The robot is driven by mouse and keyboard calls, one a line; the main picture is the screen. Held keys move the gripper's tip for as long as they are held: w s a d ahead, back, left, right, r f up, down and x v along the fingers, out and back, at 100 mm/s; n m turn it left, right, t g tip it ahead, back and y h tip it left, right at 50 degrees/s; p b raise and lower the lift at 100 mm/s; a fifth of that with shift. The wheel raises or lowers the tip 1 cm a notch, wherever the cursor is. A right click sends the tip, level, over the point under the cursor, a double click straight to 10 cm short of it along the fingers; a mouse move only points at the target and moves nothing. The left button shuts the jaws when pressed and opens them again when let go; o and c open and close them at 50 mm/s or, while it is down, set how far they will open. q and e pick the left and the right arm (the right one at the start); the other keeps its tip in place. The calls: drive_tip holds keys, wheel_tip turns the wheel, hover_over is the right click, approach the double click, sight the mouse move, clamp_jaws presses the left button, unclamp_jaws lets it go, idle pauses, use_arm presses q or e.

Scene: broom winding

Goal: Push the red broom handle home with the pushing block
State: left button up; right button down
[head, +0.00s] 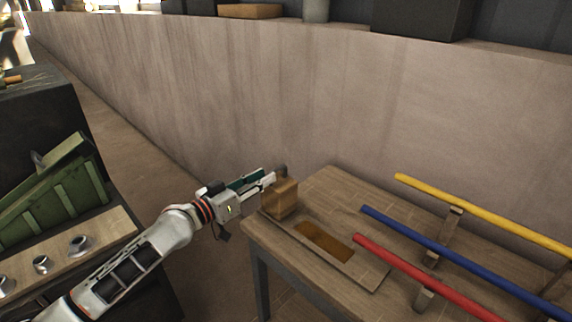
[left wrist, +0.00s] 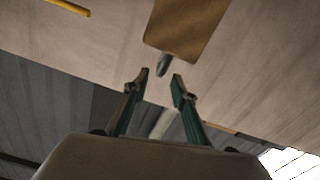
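The red broom handle (head: 425,277) lies on low supports on the wooden table, its near end at the table's middle. The pushing block (head: 281,199) is a wooden block with a dark knob (head: 281,170) on top, at the table's left corner. My left gripper (head: 268,180) is beside the top of the block, close to the knob. In the left wrist view the two fingers (left wrist: 160,76) are apart; the grey knob (left wrist: 163,65) is just beyond the gap between their tips, with the block (left wrist: 190,28) behind it. My right gripper is out of view.
A blue handle (head: 455,257) and a yellow handle (head: 480,214) lie parallel to the red one. A wooden tray (head: 352,270) with an amber recess sits between block and handles. A green bin (head: 50,195) and metal cups (head: 79,246) stand left. A wall (head: 280,90) runs behind.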

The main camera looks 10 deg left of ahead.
sight(281, 167)
use_arm(q)
drive_tip(key=x, duration=0.7)
drive_tip(key=shift+w+d+b, duration=0.15)
drive_tip(key=shift+w+b, duration=0.05)
drive_tip(key=shift+b, duration=0.1)
drive_tip(key=shift+c, duration=0.2)
clamp_jaws()
